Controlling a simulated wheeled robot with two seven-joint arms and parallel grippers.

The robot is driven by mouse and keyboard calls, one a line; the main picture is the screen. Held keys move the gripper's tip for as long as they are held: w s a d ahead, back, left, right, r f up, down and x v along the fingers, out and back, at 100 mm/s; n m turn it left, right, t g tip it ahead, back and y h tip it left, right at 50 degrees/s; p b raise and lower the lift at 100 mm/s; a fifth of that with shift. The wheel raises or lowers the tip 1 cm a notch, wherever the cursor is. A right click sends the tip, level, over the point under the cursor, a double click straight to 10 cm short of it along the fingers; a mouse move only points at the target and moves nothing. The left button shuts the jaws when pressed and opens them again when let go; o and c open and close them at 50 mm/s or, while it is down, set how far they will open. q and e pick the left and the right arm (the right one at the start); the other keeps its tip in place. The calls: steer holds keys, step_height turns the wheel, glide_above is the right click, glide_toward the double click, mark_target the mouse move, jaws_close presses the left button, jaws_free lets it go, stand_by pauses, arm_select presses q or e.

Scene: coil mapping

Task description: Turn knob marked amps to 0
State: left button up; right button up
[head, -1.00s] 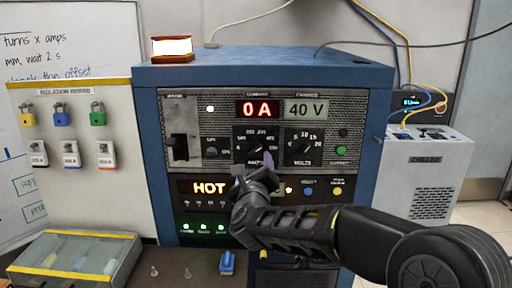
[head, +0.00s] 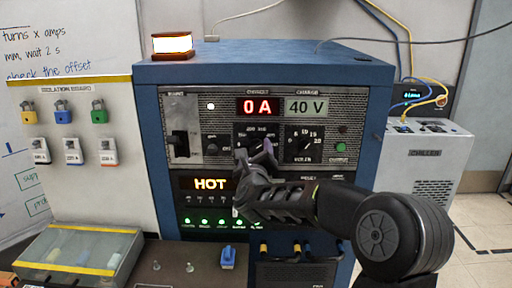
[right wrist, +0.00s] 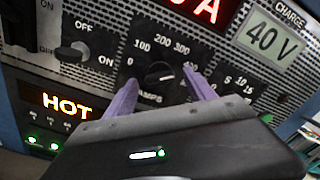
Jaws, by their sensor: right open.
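The amps knob (right wrist: 158,74) is a black dial on a plate with a numbered scale, on the front panel of a blue power cabinet (head: 270,62). My right gripper (head: 256,150) is in front of the amps dial. In the right wrist view its two purple fingers (right wrist: 162,90) are open, one to each side of the knob. I cannot tell whether they touch it. My left gripper is not in view.
The volts knob (head: 304,147) is just right of my right gripper. A toggle switch (head: 212,149) and a lever (head: 180,144) are to the left. A HOT sign (head: 210,184) glows below. A padlock board (head: 75,150) stands left and a chiller (head: 428,165) right.

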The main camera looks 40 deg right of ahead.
steer(key=shift+w+d, duration=0.25)
steer(key=shift+w, duration=0.05)
steer(key=shift+c, duration=0.4)
steer(key=c, duration=1.3)
